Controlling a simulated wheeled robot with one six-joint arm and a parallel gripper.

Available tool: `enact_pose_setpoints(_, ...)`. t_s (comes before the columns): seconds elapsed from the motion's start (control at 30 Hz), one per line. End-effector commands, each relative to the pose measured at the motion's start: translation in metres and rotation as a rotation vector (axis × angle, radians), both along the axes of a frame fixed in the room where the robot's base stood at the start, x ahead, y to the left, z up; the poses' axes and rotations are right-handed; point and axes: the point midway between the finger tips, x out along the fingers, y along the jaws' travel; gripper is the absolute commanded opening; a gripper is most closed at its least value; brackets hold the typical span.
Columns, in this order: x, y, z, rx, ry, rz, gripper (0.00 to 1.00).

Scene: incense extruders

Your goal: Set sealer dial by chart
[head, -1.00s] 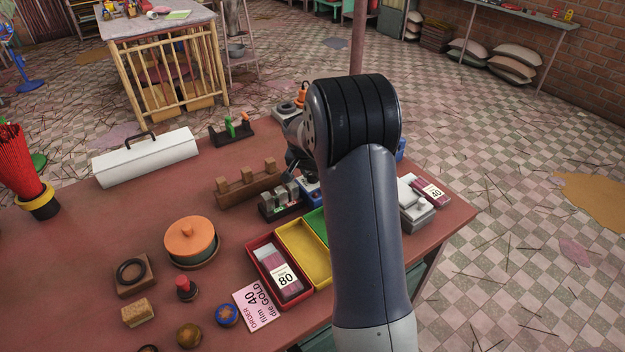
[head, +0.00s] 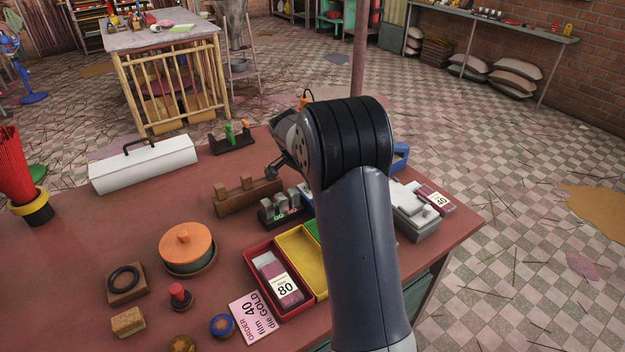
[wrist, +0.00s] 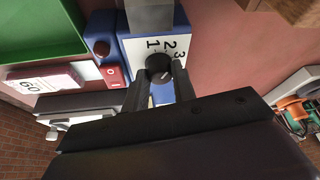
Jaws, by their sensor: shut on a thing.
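The blue sealer (wrist: 185,45) shows in the wrist view with a white dial plate (wrist: 182,48) marked 1, 2 and 3. A round black dial knob (wrist: 158,67) sits at the plate's lower edge, with a short pale mark on it. My gripper (wrist: 160,77) has its two fingers on either side of the knob, shut on it. Which number the mark points to I cannot tell. In the head view my arm hides the gripper and most of the sealer. A pink order card (head: 254,317) reads "ORDER film 40 die GOLD". I cannot make out a chart.
A red tray (head: 252,257) holds an "80" packet (head: 284,285), beside a yellow tray (head: 299,255) and a green tray (wrist: 40,28). A "40" packet (head: 437,199) and a grey device (head: 414,215) lie at the right. A "60" packet (wrist: 45,80) is near the sealer.

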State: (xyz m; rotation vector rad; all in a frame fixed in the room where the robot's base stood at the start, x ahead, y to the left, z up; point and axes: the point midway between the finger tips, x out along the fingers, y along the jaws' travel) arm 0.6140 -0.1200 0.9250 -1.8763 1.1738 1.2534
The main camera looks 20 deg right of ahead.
Motion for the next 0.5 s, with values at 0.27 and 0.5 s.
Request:
enact_pose_setpoints(0.27, -0.0002, 0.0004, -0.0003, 0.002, 0.001, 0.001, 0.30)
enact_pose_setpoints(0.5, -0.0001, 0.0002, -0.0002, 0.001, 0.001, 0.002, 0.47)
